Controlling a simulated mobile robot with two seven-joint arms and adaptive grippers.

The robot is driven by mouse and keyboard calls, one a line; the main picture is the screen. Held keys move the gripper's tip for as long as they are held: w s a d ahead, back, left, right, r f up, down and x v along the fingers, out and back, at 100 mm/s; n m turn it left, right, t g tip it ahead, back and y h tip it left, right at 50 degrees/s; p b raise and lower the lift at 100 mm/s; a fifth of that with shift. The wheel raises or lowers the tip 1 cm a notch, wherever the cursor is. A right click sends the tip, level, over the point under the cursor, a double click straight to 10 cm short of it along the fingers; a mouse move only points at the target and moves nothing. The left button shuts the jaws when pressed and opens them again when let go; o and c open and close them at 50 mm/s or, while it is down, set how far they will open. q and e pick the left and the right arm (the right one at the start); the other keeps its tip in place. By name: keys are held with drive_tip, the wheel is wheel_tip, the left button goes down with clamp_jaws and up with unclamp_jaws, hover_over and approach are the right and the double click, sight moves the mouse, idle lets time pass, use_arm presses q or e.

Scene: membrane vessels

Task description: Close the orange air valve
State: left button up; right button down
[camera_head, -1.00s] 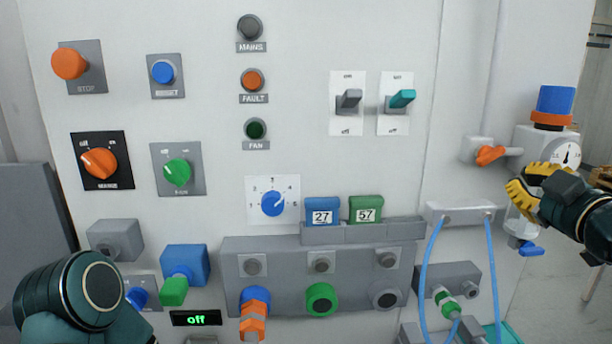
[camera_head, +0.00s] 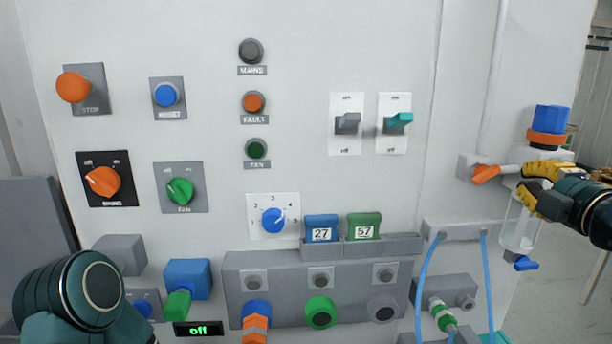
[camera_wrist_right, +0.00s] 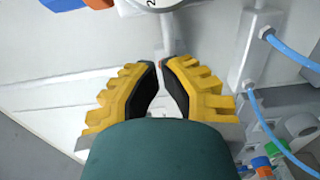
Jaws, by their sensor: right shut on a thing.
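The orange air valve (camera_head: 485,174) is a small orange handle on a grey block at the right side of the panel. A pale pipe (camera_head: 510,168) runs from it towards the air unit. My right gripper (camera_head: 524,178), with yellow fingers, is at this pipe, just right of the orange handle and apart from it. In the right wrist view its fingertips (camera_wrist_right: 161,66) nearly meet at the pipe's end (camera_wrist_right: 171,45). It looks shut on the pipe, though the grip itself is partly hidden. My left gripper is out of view; only my left arm shows.
The air unit has a blue cap (camera_head: 551,119), a clear bowl (camera_head: 519,228) and a blue tap (camera_head: 521,262). Its gauge (camera_wrist_right: 150,3) shows in the right wrist view. Blue hoses (camera_head: 423,275) hang below the valve. Switches and knobs fill the panel to the left.

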drive_tip(key=shift+w+a, duration=0.2)
drive_tip(key=shift+w, duration=2.25)
drive_tip(key=shift+a+f+b, duration=0.25)
drive_tip(key=shift+a+b, duration=0.15)
drive_tip(key=shift+b, duration=0.25)
drive_tip(key=shift+d+f+b, duration=0.1)
drive_tip(key=shift+f+b, duration=0.6)
drive_tip(key=shift+f, duration=0.05)
drive_tip(key=shift+r, duration=0.1)
drive_tip(key=s+d, duration=0.1)
drive_tip(key=s, duration=0.5)
drive_tip(key=shift+p, duration=0.45)
